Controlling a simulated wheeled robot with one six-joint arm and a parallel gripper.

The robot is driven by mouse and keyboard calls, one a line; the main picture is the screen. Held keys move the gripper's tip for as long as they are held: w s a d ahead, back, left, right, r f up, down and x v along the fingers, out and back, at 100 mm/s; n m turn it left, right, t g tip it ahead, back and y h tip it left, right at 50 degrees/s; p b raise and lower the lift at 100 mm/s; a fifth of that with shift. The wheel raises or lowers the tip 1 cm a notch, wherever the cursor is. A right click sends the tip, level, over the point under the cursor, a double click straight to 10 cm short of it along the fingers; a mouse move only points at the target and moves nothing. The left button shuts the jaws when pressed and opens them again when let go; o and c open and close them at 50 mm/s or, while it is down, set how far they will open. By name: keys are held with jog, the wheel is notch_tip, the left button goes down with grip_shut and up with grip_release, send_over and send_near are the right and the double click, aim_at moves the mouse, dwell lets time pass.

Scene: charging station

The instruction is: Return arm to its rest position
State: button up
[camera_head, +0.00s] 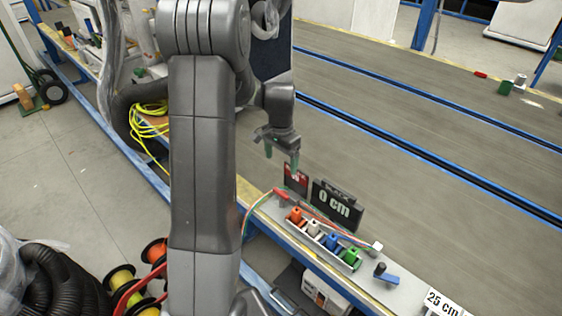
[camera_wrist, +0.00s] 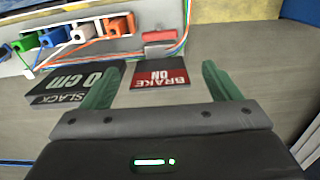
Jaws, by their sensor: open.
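My gripper (camera_head: 281,159) hangs at the end of my arm, above the long grey belt, just behind the signs at its near edge. In the wrist view its two green fingers (camera_wrist: 158,88) are spread apart with nothing between them. Beyond the fingers the red and black "BRAKE ON" sign (camera_wrist: 160,76) shows; it also shows below the gripper in the head view (camera_head: 296,180). The black "0 cm" slack sign (camera_head: 337,206) stands to its right. My arm's grey upper links cover part of the left of the head view.
A rail at the near edge carries orange, white, blue and green connectors (camera_head: 349,258) with thin wires. A blue-handled lever (camera_head: 386,276) sits to their right. Yellow cable (camera_head: 150,125) lies coiled behind my arm. Spools (camera_head: 122,281) stand at lower left. The belt (camera_head: 430,140) is mostly clear.

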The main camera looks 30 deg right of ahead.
aim_at(281, 192)
notch_tip(281, 192, down, 14)
jog(key=shift+r+b, duration=0.1)
jog(key=shift+b, duration=0.55)
dwell(0.3)
